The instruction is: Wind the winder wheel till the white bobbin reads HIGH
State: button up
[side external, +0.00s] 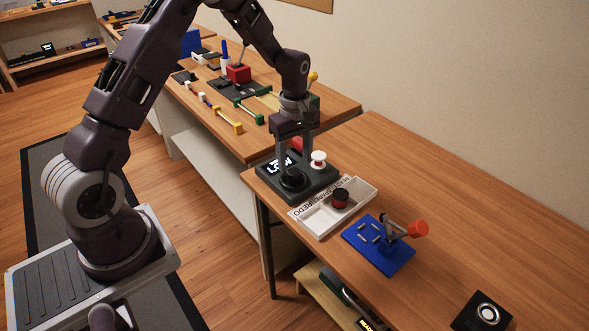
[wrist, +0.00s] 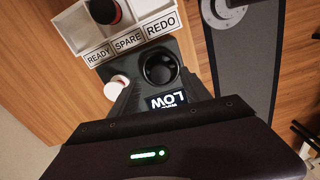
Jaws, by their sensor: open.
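The winder is a dark box (side external: 318,186) on the near bench, with a black round wheel (side external: 292,179) on top. The wheel also shows in the wrist view (wrist: 160,68). Its lit display (wrist: 168,100) reads LOW. The white bobbin (side external: 319,160) stands upright on the box beside the wheel and shows at the left in the wrist view (wrist: 117,88). My gripper (side external: 294,168) is open and points down over the box, its fingers close to the wheel. I cannot tell whether they touch it. The fingers partly hide the box behind them.
A white tray (side external: 357,203) labelled READY, SPARE and REDO holds a black-and-red bobbin (side external: 340,198). A blue board (side external: 378,258) with a red-ended lever (side external: 416,229) stands nearer the front. A black box (side external: 482,314) sits at the lower right. The bench's right side is clear.

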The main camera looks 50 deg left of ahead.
aim_at(293, 171)
notch_tip(293, 171, down, 4)
jog(key=shift+f, duration=0.15)
grip_shut()
jog(key=shift+m, duration=0.3)
jog(key=m, duration=0.4)
jog(key=shift+s+m, duration=0.1)
jog(key=shift+m, duration=0.3)
jog(key=m, duration=0.5)
jog(key=shift+a, duration=0.15)
jog(key=m, duration=0.5)
jog(key=shift+m, duration=0.4)
jog(key=m, duration=0.5)
jog(key=shift+a, duration=0.15)
jog(key=shift+m, duration=0.4)
